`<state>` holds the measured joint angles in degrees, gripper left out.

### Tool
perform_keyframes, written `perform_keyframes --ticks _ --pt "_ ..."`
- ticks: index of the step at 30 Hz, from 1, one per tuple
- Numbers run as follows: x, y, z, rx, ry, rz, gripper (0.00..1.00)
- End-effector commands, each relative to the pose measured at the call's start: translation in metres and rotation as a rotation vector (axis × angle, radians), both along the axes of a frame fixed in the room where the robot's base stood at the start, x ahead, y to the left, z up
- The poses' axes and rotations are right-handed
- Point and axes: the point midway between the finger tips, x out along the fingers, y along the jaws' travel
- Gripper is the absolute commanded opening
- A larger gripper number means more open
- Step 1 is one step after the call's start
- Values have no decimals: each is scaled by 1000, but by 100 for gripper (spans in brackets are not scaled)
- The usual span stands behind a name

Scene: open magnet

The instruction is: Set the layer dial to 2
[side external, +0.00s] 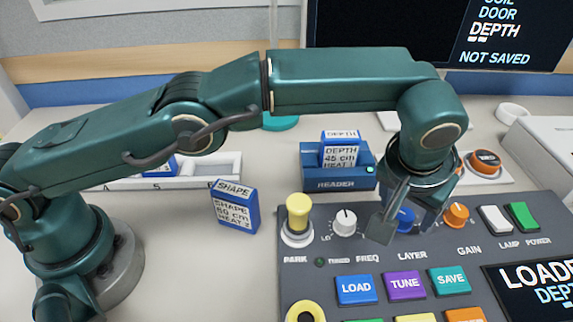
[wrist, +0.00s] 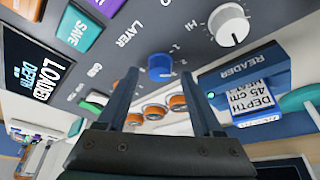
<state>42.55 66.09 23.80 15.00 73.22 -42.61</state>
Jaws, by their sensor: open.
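The blue layer dial (side external: 404,217) sits on the grey console, above the LAYER label and between the FREQ and GAIN knobs. My gripper (side external: 408,224) points down at it, with one finger on either side in the side view. In the wrist view the dial (wrist: 160,68) shows between the two open fingertips (wrist: 160,76), with a gap on each side. I cannot tell how far the fingers are above the panel. The number the dial points to is too small or hidden to read.
The white FREQ knob (side external: 344,222) and yellow PARK knob (side external: 298,214) stand left of my gripper. The orange GAIN knob (side external: 456,215) is close on the right. The blue reader (side external: 338,178) holds a DEPTH block behind. A SHAPE block (side external: 235,207) stands on the table.

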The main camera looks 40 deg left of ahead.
Motion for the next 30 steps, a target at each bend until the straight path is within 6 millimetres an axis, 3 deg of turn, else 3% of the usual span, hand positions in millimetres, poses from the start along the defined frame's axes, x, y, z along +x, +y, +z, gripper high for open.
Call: perform_keyframes --ticks 9,21,23,26,30 --pt "-14 1 32 0 0 0 68" --pt "-10 6 37 -4 -4 16 68" --pt "-2 11 51 -24 -26 36 68" --pt "12 31 88 -66 -74 88 68" --pt "19 77 137 -106 -112 174 68"
